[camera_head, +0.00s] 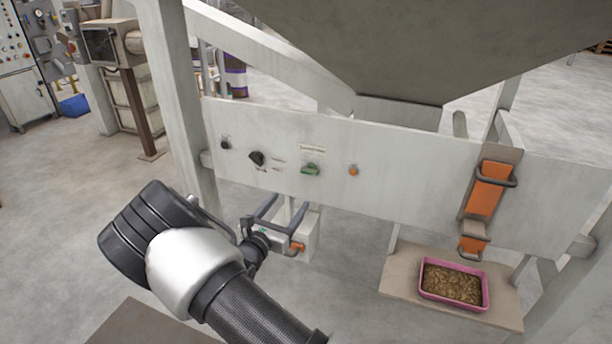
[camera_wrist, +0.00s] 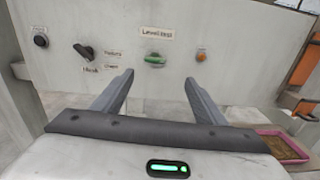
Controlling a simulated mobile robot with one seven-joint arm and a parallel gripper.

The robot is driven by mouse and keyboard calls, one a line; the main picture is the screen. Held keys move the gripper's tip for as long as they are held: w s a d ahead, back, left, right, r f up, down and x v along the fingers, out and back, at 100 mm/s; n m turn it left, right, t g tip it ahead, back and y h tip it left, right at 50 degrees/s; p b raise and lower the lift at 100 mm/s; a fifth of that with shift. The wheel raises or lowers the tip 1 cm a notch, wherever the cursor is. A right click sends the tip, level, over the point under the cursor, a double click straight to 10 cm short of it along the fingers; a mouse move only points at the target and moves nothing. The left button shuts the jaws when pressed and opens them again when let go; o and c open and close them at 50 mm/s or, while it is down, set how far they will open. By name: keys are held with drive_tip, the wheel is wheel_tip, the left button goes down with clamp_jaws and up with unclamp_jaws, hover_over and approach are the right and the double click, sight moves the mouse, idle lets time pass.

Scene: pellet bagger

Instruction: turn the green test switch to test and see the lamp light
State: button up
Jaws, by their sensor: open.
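The green test switch (camera_head: 310,169) is on the pale panel, below a small label. In the wrist view the green switch (camera_wrist: 155,60) sits under a label that reads like "Level test", its handle lying about level. The small amber lamp (camera_head: 353,170) is to its right on the panel; it also shows in the wrist view (camera_wrist: 201,55). I cannot tell whether it is lit. My gripper (camera_head: 280,208) is in front of and below the panel. In the wrist view its two fingers (camera_wrist: 158,90) are spread wide and empty, apart from the switch.
A black selector knob (camera_wrist: 84,51) and a dark round button (camera_wrist: 41,41) are left of the switch. An orange-handled latch (camera_head: 488,188) and a pink tray of pellets (camera_head: 424,287) are at the right. A hopper (camera_head: 420,50) overhangs the panel.

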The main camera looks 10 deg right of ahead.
approach(308, 173)
drive_tip(key=shift+n+y, duration=0.3)
drive_tip(key=x, duration=0.9)
drive_tip(key=shift+s+d+r, duration=0.1)
drive_tip(key=shift+d+r, duration=0.05)
drive_tip(key=shift+r, duration=0.05)
drive_tip(key=c, duration=1.1)
drive_tip(key=shift+o, duration=0.2)
drive_tip(key=shift+b, duration=0.3)
